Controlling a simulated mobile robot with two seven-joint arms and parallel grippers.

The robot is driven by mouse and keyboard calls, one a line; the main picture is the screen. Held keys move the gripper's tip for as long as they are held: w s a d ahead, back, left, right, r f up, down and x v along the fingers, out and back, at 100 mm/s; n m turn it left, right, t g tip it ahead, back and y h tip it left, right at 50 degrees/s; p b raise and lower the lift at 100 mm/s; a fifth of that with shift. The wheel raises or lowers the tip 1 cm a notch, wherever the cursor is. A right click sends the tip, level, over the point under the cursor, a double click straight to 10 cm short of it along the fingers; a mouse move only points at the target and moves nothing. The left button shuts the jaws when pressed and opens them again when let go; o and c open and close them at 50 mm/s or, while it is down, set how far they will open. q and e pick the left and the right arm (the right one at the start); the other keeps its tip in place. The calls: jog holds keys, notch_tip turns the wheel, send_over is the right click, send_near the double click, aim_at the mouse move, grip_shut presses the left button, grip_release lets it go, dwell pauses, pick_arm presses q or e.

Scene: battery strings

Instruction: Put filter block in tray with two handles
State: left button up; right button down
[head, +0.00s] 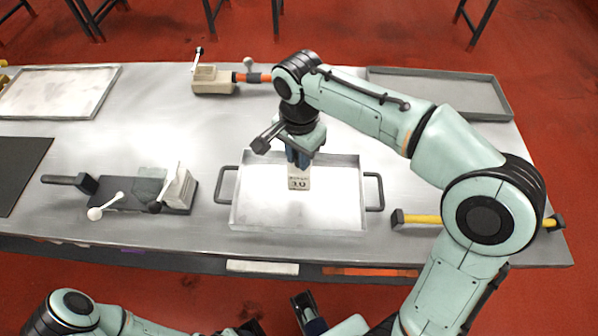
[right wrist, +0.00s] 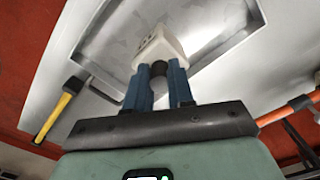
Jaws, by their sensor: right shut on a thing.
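The filter block (head: 299,183), a small off-white block with dark print, is held between the blue fingers of my right gripper (head: 298,160). The right wrist view also shows the block (right wrist: 158,45) at the tips of the right gripper (right wrist: 160,78). In the head view the block appears over the inside of the metal tray with two handles (head: 262,213). I cannot tell whether it touches the tray floor. The tray also shows in the right wrist view (right wrist: 90,58). Part of what may be my left gripper (head: 308,312) shows at the bottom edge; its jaws are unclear.
A yellow-handled hammer (head: 420,219) lies right of the tray. A dark fixture with a light block (head: 178,190) stands left of it. A beige device (head: 213,80) with an orange part is behind. Other trays lie at back left (head: 60,92) and back right (head: 440,90).

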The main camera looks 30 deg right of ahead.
jog(key=shift+f+b, duration=0.55)
jog(key=shift+f, duration=2.25)
jog(key=shift+f, duration=0.1)
jog(key=c, duration=1)
grip_release()
notch_tip(320, 180, up, 12)
jog(key=p, duration=0.3)
